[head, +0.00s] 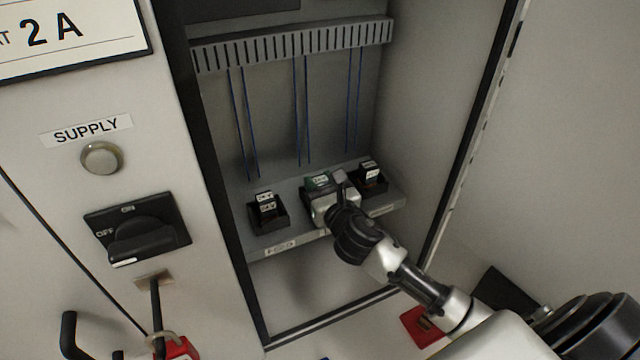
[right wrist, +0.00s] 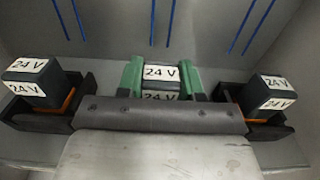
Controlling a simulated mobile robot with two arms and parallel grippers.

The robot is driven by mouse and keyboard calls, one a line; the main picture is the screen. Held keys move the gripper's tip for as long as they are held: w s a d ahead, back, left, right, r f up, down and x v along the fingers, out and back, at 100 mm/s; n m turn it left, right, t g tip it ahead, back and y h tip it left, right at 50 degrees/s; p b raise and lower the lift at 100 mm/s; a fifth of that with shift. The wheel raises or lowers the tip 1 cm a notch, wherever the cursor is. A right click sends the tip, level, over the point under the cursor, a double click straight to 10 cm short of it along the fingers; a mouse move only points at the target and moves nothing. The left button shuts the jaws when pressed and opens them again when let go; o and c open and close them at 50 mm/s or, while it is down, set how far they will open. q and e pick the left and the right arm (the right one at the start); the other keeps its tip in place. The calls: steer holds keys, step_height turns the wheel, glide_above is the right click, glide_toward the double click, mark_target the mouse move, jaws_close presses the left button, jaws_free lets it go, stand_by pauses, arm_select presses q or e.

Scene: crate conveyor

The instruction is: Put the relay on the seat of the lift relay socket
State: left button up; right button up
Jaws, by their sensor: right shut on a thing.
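My right gripper (head: 328,190) is at the middle place of the shelf in the cabinet, shut on a relay (right wrist: 160,73) with white "24 V" labels. In the right wrist view, green parts flank this relay on both sides, and a dark bar of the gripper hides its lower end. The socket under it is hidden, so I cannot tell whether the relay touches a seat. The left black socket (head: 283,213) and the right black socket (right wrist: 281,130) each hold a similar relay. The shelf labels are too small to read. My left gripper is not in view.
The cabinet's side walls and door frame stand close around the right arm. Blue wires (head: 300,110) hang from a slotted duct (head: 295,42) behind the sockets. On the left panel are a rotary switch (head: 138,230), a SUPPLY lamp (head: 101,158) and a red padlock (head: 178,348).

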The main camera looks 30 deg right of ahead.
steer(key=o, duration=0.9)
steer(key=shift+f, duration=0.1)
steer(key=shift+s+a+r+b, duration=0.1)
steer(key=shift+s+b, duration=0.3)
steer(key=shift+s, duration=1.6)
steer(key=shift+s+a+r+b, duration=0.15)
steer(key=shift+s+b, duration=0.25)
steer(key=shift+s, duration=1.6)
steer(key=shift+s+a+f+b, duration=0.1)
steer(key=shift+s+b, duration=0.3)
steer(key=shift+s, duration=1.6)
